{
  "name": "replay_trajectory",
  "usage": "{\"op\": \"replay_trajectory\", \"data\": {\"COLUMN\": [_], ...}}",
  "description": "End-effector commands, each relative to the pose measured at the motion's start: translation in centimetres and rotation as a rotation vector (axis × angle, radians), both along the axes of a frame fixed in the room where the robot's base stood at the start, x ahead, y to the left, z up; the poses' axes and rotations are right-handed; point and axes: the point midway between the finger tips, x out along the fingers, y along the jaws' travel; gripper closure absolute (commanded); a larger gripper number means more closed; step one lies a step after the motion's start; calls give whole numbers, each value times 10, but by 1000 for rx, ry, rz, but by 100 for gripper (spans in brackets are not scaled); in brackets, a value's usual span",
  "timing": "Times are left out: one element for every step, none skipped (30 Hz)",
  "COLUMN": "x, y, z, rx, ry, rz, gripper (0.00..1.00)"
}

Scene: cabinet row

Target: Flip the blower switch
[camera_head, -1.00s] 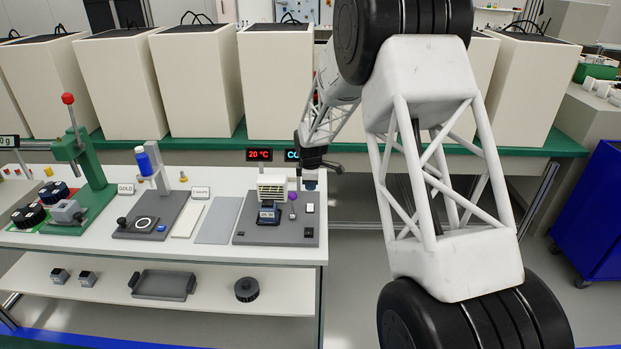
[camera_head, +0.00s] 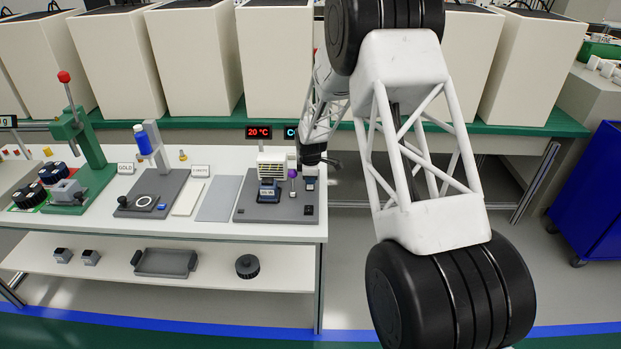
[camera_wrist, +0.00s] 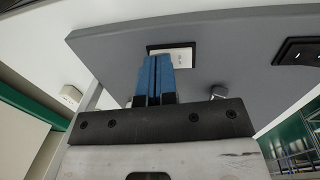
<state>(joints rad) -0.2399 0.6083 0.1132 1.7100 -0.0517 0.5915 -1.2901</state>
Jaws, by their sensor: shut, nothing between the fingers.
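The blower (camera_head: 272,166), a cream slatted box, stands at the back of a grey base plate (camera_head: 250,212) on the white bench. My gripper (camera_head: 310,180) is at the plate's right side, pointing down. In the wrist view its blue fingers (camera_wrist: 156,72) are shut together and empty. Their tips overlap the near part of a white switch (camera_wrist: 182,57) in a dark frame. I cannot tell whether they touch it. A black rocker switch (camera_wrist: 298,52) sits apart, to the right in the wrist view. It also shows at the plate's front right (camera_head: 308,210). No label shows which one is the blower switch.
Displays (camera_head: 258,132) stand behind. The bench's right edge is close; open floor lies to its right.

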Motion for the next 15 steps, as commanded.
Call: {"op": "replay_trajectory", "data": {"x": [0,0,0,0,0,0,0,1,1,2,1,1,1,1,1], "y": [0,0,0,0,0,0,0,0,0,0,0,0,0,0,0], "z": [0,0,0,0,0,0,-1,-2,-3,-4,-3,-4,-4,-4,-4], "rx": [0,0,0,0,0,0,0,0,0,0,0,0,0,0,0], "ry": [0,0,0,0,0,0,0,1,1,1,0,1,1,1,1], "rz": [0,0,0,0,0,0,0,0,0,0,0,0,0,0,0], "gripper": [100,100,100,100,100,100,100,100,100,100,100,100,100,100,100]}}
